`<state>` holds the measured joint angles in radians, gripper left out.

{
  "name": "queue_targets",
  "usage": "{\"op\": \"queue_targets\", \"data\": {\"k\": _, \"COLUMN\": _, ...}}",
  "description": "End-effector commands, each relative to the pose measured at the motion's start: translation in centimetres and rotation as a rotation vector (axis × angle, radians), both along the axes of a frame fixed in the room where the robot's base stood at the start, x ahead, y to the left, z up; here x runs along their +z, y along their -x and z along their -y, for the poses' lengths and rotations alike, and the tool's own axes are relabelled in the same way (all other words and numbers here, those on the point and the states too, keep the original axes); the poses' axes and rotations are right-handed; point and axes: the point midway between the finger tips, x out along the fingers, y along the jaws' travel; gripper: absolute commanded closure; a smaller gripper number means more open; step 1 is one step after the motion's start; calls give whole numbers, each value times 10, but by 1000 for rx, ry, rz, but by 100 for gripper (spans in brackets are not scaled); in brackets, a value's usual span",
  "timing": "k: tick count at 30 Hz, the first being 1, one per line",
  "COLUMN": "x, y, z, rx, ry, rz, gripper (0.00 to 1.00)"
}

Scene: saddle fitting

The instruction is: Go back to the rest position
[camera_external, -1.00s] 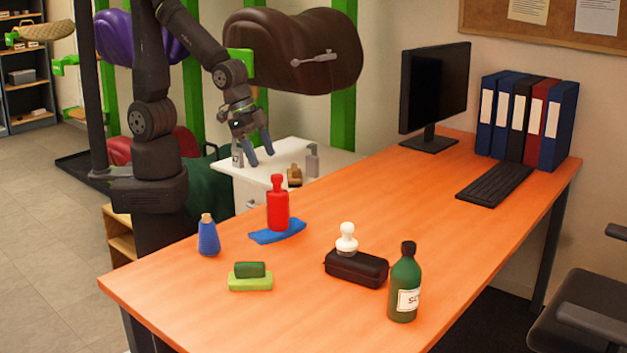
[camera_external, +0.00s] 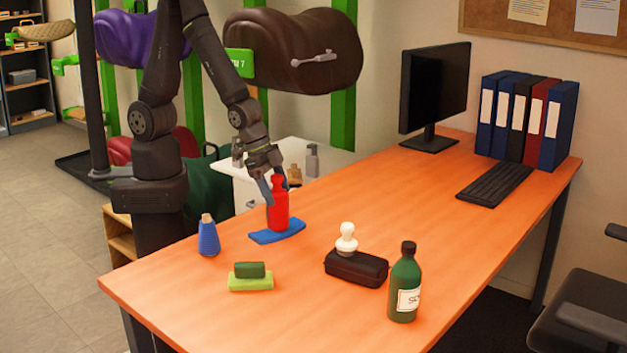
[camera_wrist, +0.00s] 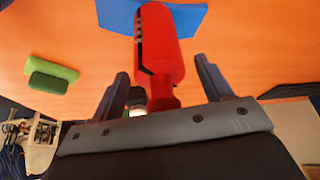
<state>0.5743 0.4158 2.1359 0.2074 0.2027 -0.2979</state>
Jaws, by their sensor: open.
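My gripper (camera_external: 274,188) is open at the top of the red bottle (camera_external: 278,210). In the wrist view its two fingers (camera_wrist: 165,88) stand on either side of the red bottle (camera_wrist: 160,55), with a gap on each side. The bottle stands upright on a blue cloth (camera_external: 290,234) on the orange table. The cloth also shows behind the bottle in the wrist view (camera_wrist: 190,20).
On the orange table (camera_external: 440,220) stand a blue cork-topped bottle (camera_external: 208,238), a green block on a light green one (camera_external: 250,280), a black case (camera_external: 355,268) with a white knob-like object (camera_external: 347,240), and a dark green bottle (camera_external: 404,285). A monitor (camera_external: 434,95) stands farther back.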

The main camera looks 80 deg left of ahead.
Motion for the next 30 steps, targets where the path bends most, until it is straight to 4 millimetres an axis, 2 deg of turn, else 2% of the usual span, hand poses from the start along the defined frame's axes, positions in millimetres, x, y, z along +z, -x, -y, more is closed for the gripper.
{"op": "queue_targets", "data": {"k": 6, "x": -12, "y": -4, "z": 2, "rx": 0, "ry": 0, "rz": -1, "gripper": 28}}
{"op": "queue_targets", "data": {"k": 19, "x": -14, "y": -4, "z": 2, "rx": 0, "ry": 1, "rz": 0, "gripper": 28}}
{"op": "queue_targets", "data": {"k": 25, "x": -5, "y": -2, "z": 1, "rx": 1, "ry": 3, "rz": 2, "gripper": 28}}
{"op": "queue_targets", "data": {"k": 30, "x": 12, "y": 3, "z": -2, "rx": 1, "ry": 3, "rz": 4, "gripper": 28}}
